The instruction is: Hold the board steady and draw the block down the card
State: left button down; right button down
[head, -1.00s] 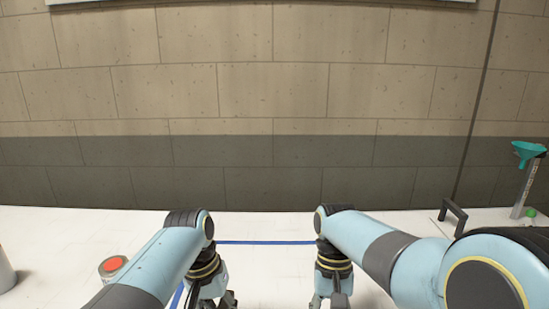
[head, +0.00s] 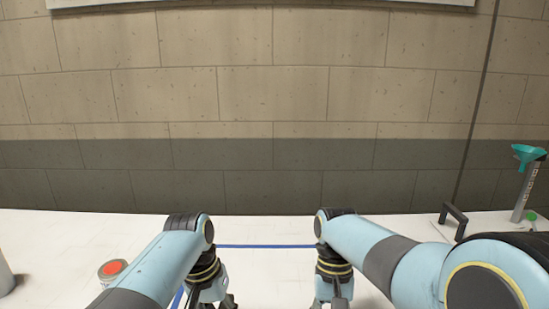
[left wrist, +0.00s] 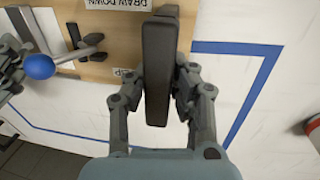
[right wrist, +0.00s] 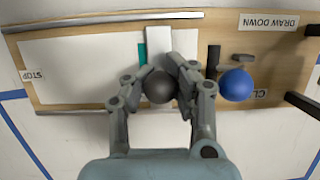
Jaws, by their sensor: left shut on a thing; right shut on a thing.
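The wooden board (right wrist: 80,101) lies on the white table, with a white card (right wrist: 85,68) on it. A pale block (right wrist: 158,48) with a dark ball knob (right wrist: 160,86) sits across the card, a teal strip (right wrist: 142,54) showing along its left side. My right gripper (right wrist: 163,76) is shut on the block around its knob; it also shows in the head view (head: 332,298). My left gripper (left wrist: 157,85) is shut on a dark bar handle (left wrist: 158,55) at the board's end; it shows in the head view (head: 214,300). The head view hides the board.
A blue ball lever (right wrist: 237,85) stands beside the card near the DRAW DOWN label (right wrist: 269,22). A STOP label (right wrist: 34,75) is at the far end. Blue tape (head: 265,246) marks the table.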

pick_arm(q)
jog(key=shift+s, duration=0.1)
pick_arm(e)
jog(key=shift+w+r, duration=0.1)
pick_arm(q)
jog(key=shift+a+f, duration=0.1)
jog(key=shift+a, duration=0.05)
pick_arm(e)
jog(key=shift+d, duration=2.25)
jog(key=shift+s+d, duration=0.25)
jog(key=shift+d, duration=0.7)
